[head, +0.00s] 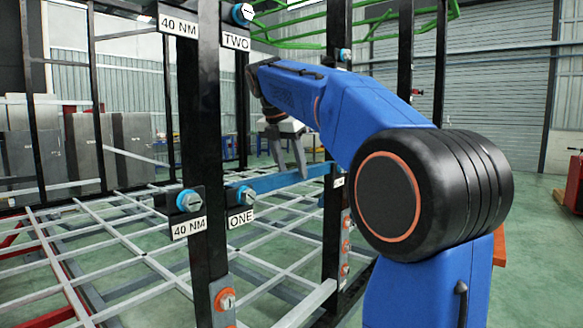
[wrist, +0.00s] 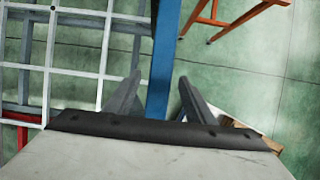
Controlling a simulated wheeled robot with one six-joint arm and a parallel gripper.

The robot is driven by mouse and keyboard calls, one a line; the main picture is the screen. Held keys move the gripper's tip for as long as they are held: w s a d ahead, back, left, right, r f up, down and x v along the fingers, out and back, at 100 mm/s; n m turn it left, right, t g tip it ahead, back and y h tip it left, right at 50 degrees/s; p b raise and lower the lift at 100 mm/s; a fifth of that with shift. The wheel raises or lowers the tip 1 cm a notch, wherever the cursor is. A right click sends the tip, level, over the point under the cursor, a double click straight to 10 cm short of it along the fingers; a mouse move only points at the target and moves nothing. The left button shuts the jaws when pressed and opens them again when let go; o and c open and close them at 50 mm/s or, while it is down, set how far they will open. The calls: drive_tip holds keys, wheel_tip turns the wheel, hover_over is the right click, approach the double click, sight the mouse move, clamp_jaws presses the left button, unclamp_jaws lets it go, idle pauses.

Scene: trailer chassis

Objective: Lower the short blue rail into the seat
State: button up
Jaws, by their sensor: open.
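The short blue rail (head: 270,184) spans level between two black posts in the head view, near the ONE label. Its far end reaches the right post, and its near end is beside the bracket at the ONE label. It also runs upright through the wrist view (wrist: 164,50). My gripper (head: 290,166) is over the rail's middle, pointing down. In the wrist view my gripper (wrist: 160,80) is open, with one grey finger on each side of the rail and gaps visible. I cannot tell how deep the rail sits, as the seat is not clearly seen.
A black post (head: 200,130) with blue and orange bolts stands in front, left of my arm. A white grid frame (head: 130,245) lies low behind it. Green tubes (head: 300,18) cross overhead. An orange stand (wrist: 215,20) is on the green floor.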

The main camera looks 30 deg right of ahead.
wheel_tip(320, 180, up, 10)
idle(0.6)
